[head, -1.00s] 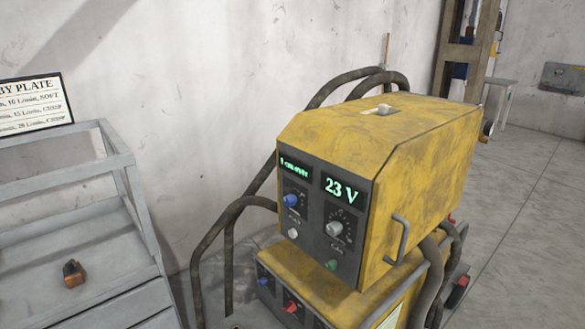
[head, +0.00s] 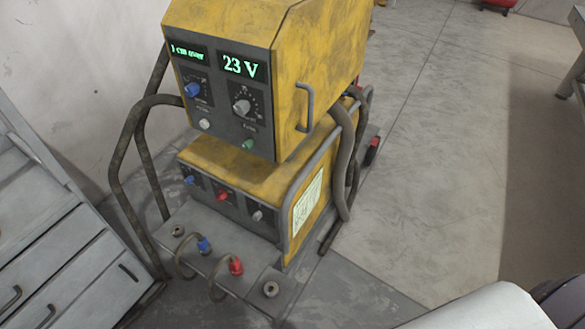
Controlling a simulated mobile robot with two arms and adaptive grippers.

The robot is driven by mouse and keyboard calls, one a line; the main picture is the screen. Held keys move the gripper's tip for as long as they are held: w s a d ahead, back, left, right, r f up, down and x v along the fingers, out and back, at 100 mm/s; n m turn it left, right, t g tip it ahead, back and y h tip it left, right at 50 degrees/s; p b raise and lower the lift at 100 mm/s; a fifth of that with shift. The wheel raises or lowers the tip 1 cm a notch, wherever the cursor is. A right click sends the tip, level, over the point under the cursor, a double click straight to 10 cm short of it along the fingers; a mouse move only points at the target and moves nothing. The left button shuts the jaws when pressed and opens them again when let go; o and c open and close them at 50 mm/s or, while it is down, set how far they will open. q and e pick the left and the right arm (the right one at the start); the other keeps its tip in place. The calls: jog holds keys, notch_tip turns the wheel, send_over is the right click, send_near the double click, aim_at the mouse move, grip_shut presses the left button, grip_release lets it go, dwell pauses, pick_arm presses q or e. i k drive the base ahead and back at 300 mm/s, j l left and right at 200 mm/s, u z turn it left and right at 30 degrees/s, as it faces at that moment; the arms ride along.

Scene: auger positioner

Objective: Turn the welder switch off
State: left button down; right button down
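The yellow welder (head: 320,40) stands in the upper middle of the head view, with an upper box on a lower unit (head: 235,160). Its lit display (head: 240,66) reads 23 V. The upper panel has a blue knob (head: 193,90), a grey dial (head: 242,106), a pale knob (head: 205,124) and a green knob (head: 247,144). The lower panel has a blue knob (head: 190,180), a red knob or switch (head: 222,195) and a grey knob (head: 257,215). I cannot tell which is the welder switch or its position. Neither gripper is in view.
Cables with a blue plug (head: 204,245) and a red plug (head: 236,266) rise from the cart base. A grey drawer cabinet (head: 70,265) stands at left. The floor (head: 430,130) to the right is mostly clear.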

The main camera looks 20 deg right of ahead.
aim_at(222, 195)
jog(key=j+u, duration=0.3)
jog(key=j, duration=0.35)
jog(key=i+j+u, duration=0.15)
jog(key=j+u, duration=0.15)
jog(key=j, duration=0.3)
